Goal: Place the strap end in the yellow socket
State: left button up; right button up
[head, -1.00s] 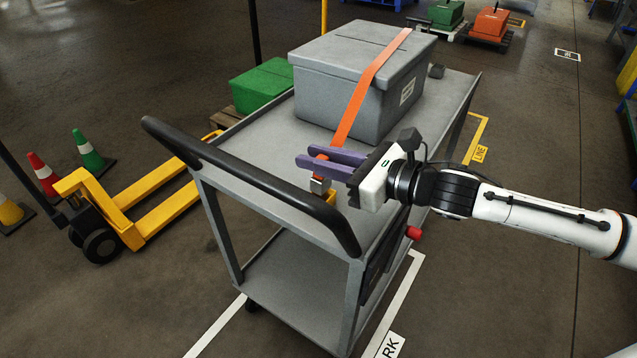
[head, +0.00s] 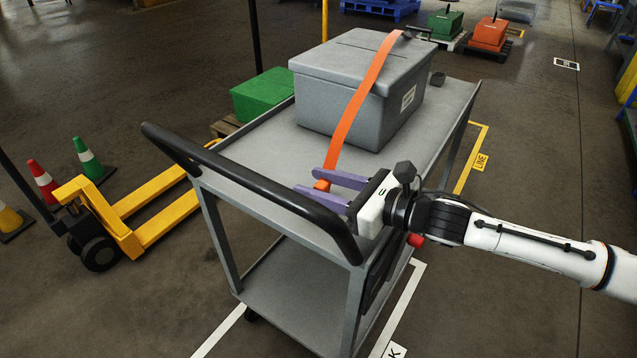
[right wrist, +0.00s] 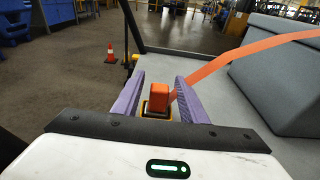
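The orange strap (head: 362,92) runs from the far top edge of the grey box (head: 330,105) down to the cart's near end. Its orange end block (right wrist: 159,97) sits in the yellow-rimmed socket (right wrist: 157,111) in the right wrist view; the metal tip seen earlier is hidden. My right gripper (head: 322,186) has its purple fingers spread on either side of the end block. In the right wrist view, gaps show between the fingers (right wrist: 157,98) and the block. The socket is mostly hidden in the head view. My left gripper is not in view.
The grey cart's (head: 250,150) black handle (head: 250,185) runs close to my right gripper. A yellow pallet jack (head: 145,215) and cones (head: 88,158) stand left. A green box (head: 263,95) stands behind the cart. The cart top left of the strap is bare.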

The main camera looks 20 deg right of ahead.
jog(key=shift+r, duration=0.35)
jog(key=v, duration=0.2)
jog(key=b+v, duration=0.1)
jog(key=v, duration=0.5)
jog(key=shift+s+d+f, duration=0.15)
jog(key=shift+f, duration=0.15)
jog(key=shift+v, duration=1.8)
